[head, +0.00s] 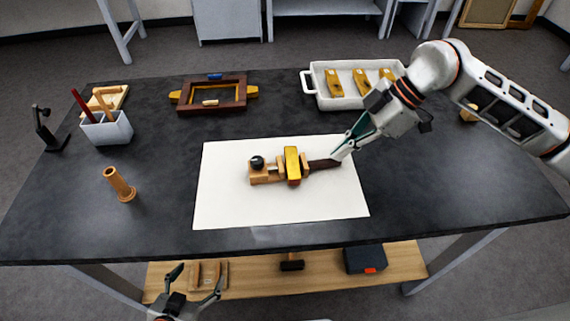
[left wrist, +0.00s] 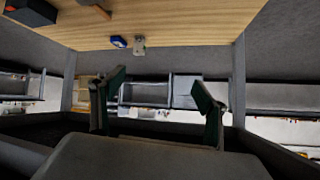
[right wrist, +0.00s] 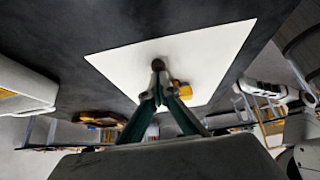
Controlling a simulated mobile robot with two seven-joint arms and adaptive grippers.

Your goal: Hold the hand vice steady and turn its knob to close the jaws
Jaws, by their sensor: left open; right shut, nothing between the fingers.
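The hand vice (head: 264,176) lies on the white sheet (head: 225,205). It has a wooden body, a round black knob (head: 257,162) at its left and a dark handle (head: 324,164) pointing right. A gold piece (head: 292,162) sits at its jaws; whether they grip it I cannot tell. My right gripper (head: 337,156) is shut and empty, its tips at or just above the handle's right end; contact is unclear. In the right wrist view its fingertips (right wrist: 157,68) meet and hide much of the vice. My left gripper (head: 196,280) is open and empty, below the table's front edge.
A white tray (head: 318,88) with gold pieces stands at the back right. A wooden frame (head: 212,95), a pen cup (head: 107,130) and a wooden peg (head: 120,185) stand left. A lower shelf (head: 330,270) runs under the table. The sheet around the vice is clear.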

